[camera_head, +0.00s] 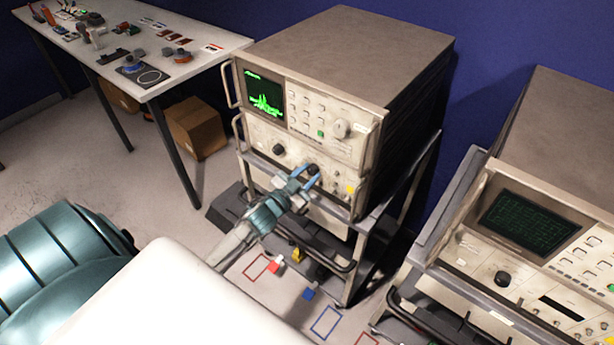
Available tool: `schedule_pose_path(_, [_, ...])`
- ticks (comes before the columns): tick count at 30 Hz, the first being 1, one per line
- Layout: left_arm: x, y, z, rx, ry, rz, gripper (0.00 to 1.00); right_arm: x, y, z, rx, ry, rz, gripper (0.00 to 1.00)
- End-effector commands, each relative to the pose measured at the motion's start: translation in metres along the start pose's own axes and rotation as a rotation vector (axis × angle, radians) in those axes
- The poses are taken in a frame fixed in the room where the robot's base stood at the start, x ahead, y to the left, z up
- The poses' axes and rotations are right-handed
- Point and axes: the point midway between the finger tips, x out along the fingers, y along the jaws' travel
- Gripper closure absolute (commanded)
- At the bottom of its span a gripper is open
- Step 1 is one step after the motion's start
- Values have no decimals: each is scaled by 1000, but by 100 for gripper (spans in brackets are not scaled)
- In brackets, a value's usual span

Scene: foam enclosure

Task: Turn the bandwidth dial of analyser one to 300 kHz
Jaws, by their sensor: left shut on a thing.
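Analyser one appears to be the beige two-part instrument (345,60) in the middle, on a cart; its label cannot be read. Its screen (262,92) shows a green trace. A black dial (278,149) is at the left of its lower panel. A second dark dial (313,169) is right of it, partly hidden by my gripper. My left gripper (305,177) reaches in from below left and is shut on this second dial. The dial's setting and markings are too small to read, so I cannot tell which is the bandwidth dial. My right gripper is not in view.
Another analyser (540,225) stands at the right on its own cart. A white table (200,40) with small parts is at the upper left, a cardboard box (195,127) beneath it. Red and blue blocks (309,293) lie on the floor near outlined rectangles.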

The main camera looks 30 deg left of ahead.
Motion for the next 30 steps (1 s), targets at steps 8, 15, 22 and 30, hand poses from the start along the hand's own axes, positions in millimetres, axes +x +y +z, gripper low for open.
schedule_pose_path(8, [0,1,1,158,0,0,92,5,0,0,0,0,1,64])
schedule_pose_path(15, [0,1,0,221,0,0,92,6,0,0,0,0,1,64])
schedule_pose_path(22, [0,0,0,233,0,0,92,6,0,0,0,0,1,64])
schedule_pose_path(30, [0,1,0,231,-1,0,62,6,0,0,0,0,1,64])
